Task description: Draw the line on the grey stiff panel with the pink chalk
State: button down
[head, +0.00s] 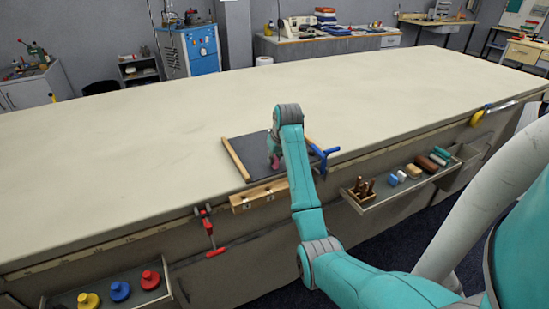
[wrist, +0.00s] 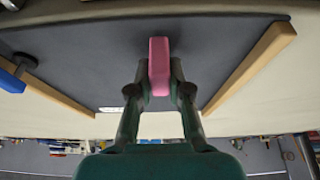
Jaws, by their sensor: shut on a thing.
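The grey stiff panel (head: 251,147) lies flat near the front edge of the long table, with a wooden strip along its left side and another along its right. It fills much of the wrist view (wrist: 70,50). My gripper (head: 274,158) is over the panel, shut on the pink chalk (head: 276,164). In the wrist view, the two fingertips of my gripper (wrist: 159,90) pinch the chalk (wrist: 159,62) from both sides, and it juts out beyond them. I cannot tell whether the chalk's end touches the panel. My arm hides part of the panel in the head view.
A blue clamp (head: 323,155) stands at the panel's right front corner. A wooden block (head: 258,196) and a red clamp (head: 209,229) are at the table's front edge. Open drawers (head: 405,185) with small items stick out below. The tabletop (head: 120,150) is clear left and behind.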

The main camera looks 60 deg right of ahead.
jog(key=shift+f, duration=0.2)
jog(key=shift+w, duration=0.1)
jog(key=shift+w+d, duration=0.55)
jog(key=shift+w, duration=0.25)
jog(key=shift+w, duration=0.1)
jog(key=shift+w+d, duration=0.55)
jog(key=shift+w, duration=0.2)
jog(key=shift+w, duration=0.1)
jog(key=shift+w+d, duration=0.5)
jog(key=shift+w, duration=0.25)
jog(key=shift+w, duration=0.1)
jog(key=shift+w+d, duration=0.55)
jog(key=shift+w, duration=0.25)
